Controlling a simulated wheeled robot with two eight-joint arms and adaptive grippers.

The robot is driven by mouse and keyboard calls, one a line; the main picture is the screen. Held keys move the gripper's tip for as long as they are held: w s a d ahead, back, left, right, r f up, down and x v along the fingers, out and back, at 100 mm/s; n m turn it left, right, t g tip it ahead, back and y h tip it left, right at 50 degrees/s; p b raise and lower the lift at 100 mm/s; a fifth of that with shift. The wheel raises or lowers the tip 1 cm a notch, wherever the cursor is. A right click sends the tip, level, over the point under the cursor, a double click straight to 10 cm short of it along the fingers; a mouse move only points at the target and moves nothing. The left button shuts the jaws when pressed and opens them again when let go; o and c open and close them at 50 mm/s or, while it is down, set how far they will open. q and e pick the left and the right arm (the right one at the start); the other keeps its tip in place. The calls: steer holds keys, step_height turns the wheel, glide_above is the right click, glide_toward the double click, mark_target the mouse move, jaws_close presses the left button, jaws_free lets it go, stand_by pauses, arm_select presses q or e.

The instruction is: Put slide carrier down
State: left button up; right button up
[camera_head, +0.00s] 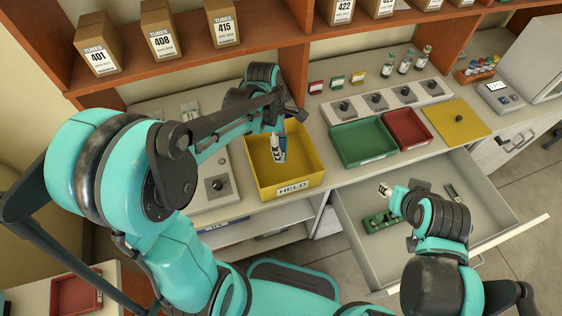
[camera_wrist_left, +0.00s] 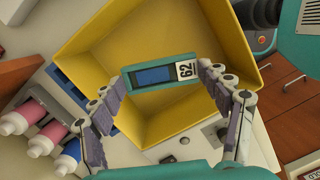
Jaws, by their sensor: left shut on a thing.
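The slide carrier (camera_wrist_left: 153,76), a teal frame with a blue window and a label reading 62, is between the fingertips of my left gripper (camera_wrist_left: 163,73). The left gripper is shut on it. In the head view, my left gripper (camera_head: 278,150) points down into the yellow bin (camera_head: 292,188) labelled HELD; the carrier is hard to make out there. In the left wrist view the carrier is over the yellow bin's (camera_wrist_left: 105,40) inside; I cannot tell whether it touches the floor. My right gripper (camera_head: 386,190) is above the open drawer; its opening is too small to judge.
A green tray (camera_head: 362,142) and a red tray (camera_head: 406,128) stand right of the yellow bin. The open drawer (camera_head: 480,200) holds a green item (camera_head: 380,221) and a small dark item. Bottles (camera_wrist_left: 38,146) lie beside the bin in the wrist view.

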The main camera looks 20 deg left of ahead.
mark_target(282, 165)
arm_select(q)
step_height(282, 165, down, 9)
steer(key=b, duration=0.3)
steer(key=shift+w+f, duration=0.1)
steer(key=shift+f, duration=0.15)
steer(key=shift+f, duration=0.15)
steer(key=o, duration=1)
steer(key=shift+c, duration=0.2)
